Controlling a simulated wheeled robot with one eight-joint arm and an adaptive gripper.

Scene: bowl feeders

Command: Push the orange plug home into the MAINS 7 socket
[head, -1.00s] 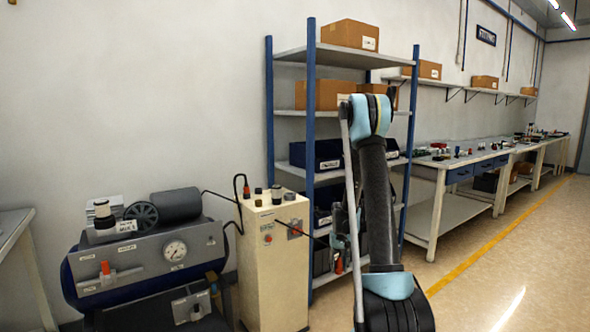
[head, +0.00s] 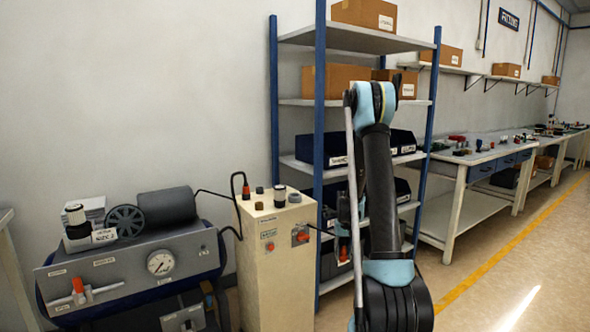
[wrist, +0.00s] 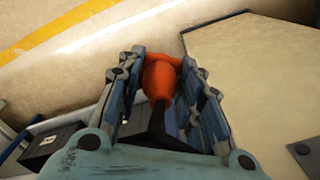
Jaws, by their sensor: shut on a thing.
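In the wrist view my gripper (wrist: 160,85) is shut on the orange plug (wrist: 161,78), a rounded body between the two fingers with a black part running back toward the palm. In the head view my gripper (head: 345,215) is mostly hidden behind my arm, beside the right side of a beige cabinet (head: 275,265). That cabinet has a grey plate with an orange-red part (head: 301,236) near its top right; I cannot tell whether this is the socket. No MAINS 7 label is readable. The plug's front end and any contact with a socket cannot be made out.
A compressor with a gauge (head: 160,262) stands left of the cabinet. A blue-posted shelf rack (head: 320,110) with boxes and bins stands behind my arm. Workbenches (head: 470,158) run along the wall at right. The floor (head: 480,290) at right is clear.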

